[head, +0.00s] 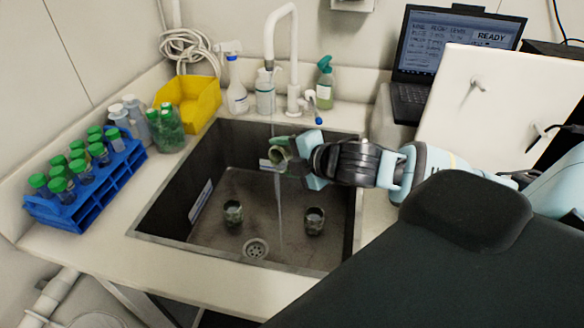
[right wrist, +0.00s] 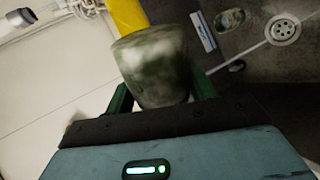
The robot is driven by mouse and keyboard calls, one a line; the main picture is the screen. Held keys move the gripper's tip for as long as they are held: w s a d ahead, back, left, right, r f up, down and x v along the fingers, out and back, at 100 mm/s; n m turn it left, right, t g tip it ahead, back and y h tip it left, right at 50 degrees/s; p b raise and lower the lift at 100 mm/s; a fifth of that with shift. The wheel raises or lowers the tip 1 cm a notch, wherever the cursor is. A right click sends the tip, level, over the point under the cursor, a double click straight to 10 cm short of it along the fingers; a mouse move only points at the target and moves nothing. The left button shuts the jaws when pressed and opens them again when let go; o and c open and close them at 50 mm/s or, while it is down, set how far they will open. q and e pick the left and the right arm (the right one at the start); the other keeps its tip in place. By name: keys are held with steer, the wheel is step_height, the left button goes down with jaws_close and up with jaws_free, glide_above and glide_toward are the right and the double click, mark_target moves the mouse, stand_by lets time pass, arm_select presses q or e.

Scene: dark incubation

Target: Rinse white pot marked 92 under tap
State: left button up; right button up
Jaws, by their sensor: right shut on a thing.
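My right gripper (head: 291,153) is shut on a small pot (head: 278,152) and holds it tilted, above the sink floor. In the right wrist view the pot (right wrist: 155,62) is whitish with green and brown smears, between the two dark green fingers. No number can be read on it. The white tap (head: 293,60) arches over the sink. A thin stream of water (head: 279,205) shows below the pot, and I cannot tell how much of the pot it touches. My left gripper is not in view.
Two similar dirty pots stand in the dark sink (head: 172,205), one left (head: 233,212) and one right (head: 314,221), near the drain (head: 255,248). Bottles stand behind the sink. A yellow bin (head: 200,99) and a blue tube rack (head: 88,200) are at left, a laptop (head: 450,60) at right.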

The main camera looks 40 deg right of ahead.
stand_by(0.4)
steer(key=shift+a+r+h, duration=0.1)
steer(key=shift+r+h, duration=0.1)
steer(key=shift+h, duration=0.1)
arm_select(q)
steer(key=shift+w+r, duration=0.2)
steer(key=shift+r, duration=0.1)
arm_select(e)
steer(key=shift+f, duration=0.1)
steer(key=shift+d+f+m+y+p, duration=0.15)
steer(key=shift+d+m+y+p, duration=0.15)
steer(key=shift+m+y+p, duration=0.25)
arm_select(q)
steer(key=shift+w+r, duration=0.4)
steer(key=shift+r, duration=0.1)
arm_select(e)
steer(key=shift+f+y, duration=0.15)
steer(key=shift+y, duration=0.1)
